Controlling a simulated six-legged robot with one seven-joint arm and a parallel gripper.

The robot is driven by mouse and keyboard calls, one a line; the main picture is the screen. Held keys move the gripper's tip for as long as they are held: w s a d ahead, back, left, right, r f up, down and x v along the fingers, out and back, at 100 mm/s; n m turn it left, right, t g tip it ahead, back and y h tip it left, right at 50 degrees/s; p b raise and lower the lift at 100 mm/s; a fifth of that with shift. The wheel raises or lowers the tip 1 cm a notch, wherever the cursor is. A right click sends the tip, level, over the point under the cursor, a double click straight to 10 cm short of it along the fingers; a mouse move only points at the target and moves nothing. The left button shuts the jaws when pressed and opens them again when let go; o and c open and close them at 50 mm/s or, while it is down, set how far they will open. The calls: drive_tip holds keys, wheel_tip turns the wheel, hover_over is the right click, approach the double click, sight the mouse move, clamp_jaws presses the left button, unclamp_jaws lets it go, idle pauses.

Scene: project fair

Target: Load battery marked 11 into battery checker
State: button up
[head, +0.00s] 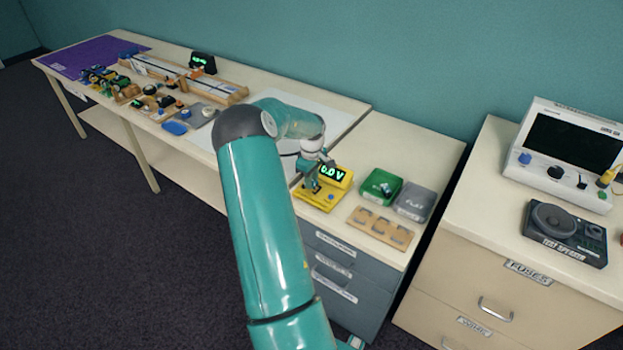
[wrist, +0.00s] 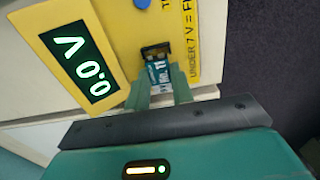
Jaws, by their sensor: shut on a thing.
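The yellow battery checker (head: 320,197) stands on the table, its display reading 0.0 V. In the wrist view the checker (wrist: 122,20) fills the upper middle, with a dark slot (wrist: 155,51) in its face. My gripper (wrist: 160,88) is shut on a battery (wrist: 158,73) whose label shows "No. 11". The battery's far end is at the slot's mouth, in line with it; I cannot tell how deep it sits. In the head view my gripper (head: 313,180) is over the checker and hides part of it; the battery is too small to make out there.
A green tray (head: 381,187) and a grey tray (head: 415,201) stand right of the checker. A wooden holder (head: 379,228) with several recesses lies in front of them. The far left of the table holds several small devices. A bench with instruments (head: 565,150) is at the right.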

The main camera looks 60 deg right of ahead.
drive_tip(key=shift+f, duration=0.6)
idle(1.9)
drive_tip(key=o, duration=1.5)
drive_tip(key=shift+c, duration=0.2)
drive_tip(key=shift+r, duration=0.1)
drive_tip(key=shift+r, duration=2.9)
